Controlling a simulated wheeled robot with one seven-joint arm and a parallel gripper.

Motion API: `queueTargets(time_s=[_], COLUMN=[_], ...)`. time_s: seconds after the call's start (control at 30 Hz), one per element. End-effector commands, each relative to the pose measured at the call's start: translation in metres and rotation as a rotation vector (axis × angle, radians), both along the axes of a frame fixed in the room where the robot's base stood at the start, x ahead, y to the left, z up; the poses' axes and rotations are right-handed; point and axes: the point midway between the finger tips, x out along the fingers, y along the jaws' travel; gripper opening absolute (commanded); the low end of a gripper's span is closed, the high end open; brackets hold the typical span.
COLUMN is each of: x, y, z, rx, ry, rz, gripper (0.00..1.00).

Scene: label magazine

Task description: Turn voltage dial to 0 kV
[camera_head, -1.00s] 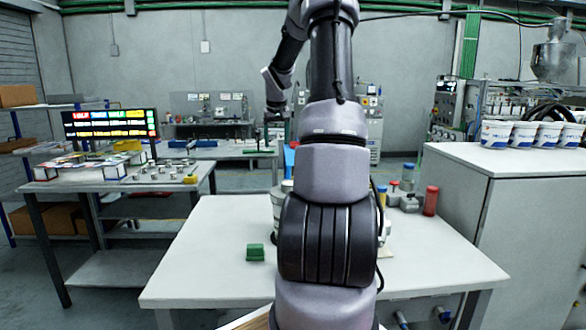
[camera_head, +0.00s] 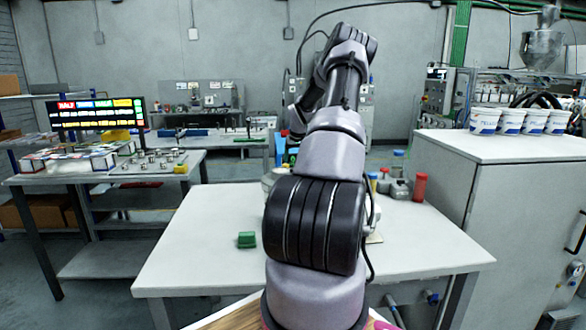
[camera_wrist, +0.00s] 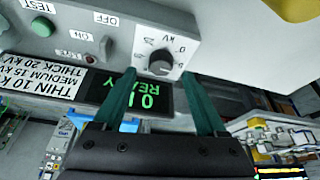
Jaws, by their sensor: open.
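In the wrist view, a black round voltage dial (camera_wrist: 161,62) sits on a white scale plate with "0" and "kV" marks on a light grey panel (camera_wrist: 235,15). The dial's exact setting is hard to read. My gripper (camera_wrist: 159,74) is open, its two dark green fingers pointing at the panel, one on each side of the dial in the picture. Whether the fingers touch it cannot be told. A dark display (camera_wrist: 150,104) with green characters, including "READY", shows partly between and behind the fingers. In the head view my arm hides the dial and most of the panel.
Beside the dial are an OFF/ON switch (camera_wrist: 105,47), a red indicator (camera_wrist: 90,59) and a green TEST button (camera_wrist: 42,27). A thickness label (camera_wrist: 45,78) lies left of the display. In the head view, a green block (camera_head: 246,240) and a red bottle (camera_head: 420,187) stand on the table.

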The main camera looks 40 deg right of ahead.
Motion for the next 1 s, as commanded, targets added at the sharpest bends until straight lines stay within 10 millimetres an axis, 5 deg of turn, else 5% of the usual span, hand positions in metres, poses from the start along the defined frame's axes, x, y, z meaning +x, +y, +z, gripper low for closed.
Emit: queueTargets(time_s=[0.23, 0.57, 0.6, 0.8, 1.0], x=[0.011, 0.013, 0.013, 0.013, 0.012], y=[-0.003, -0.004, -0.004, -0.004, -0.005], z=[-0.029, -0.032, -0.032, -0.032, -0.032], rx=[0.002, 0.0, 0.0, 0.0, 0.001], ry=[0.0, 0.0, 0.0, 0.0, 0.001], rz=[-0.001, 0.0, 0.0, 0.0, 0.008], gripper=[0.74, 0.74, 0.7, 0.0, 0.0])
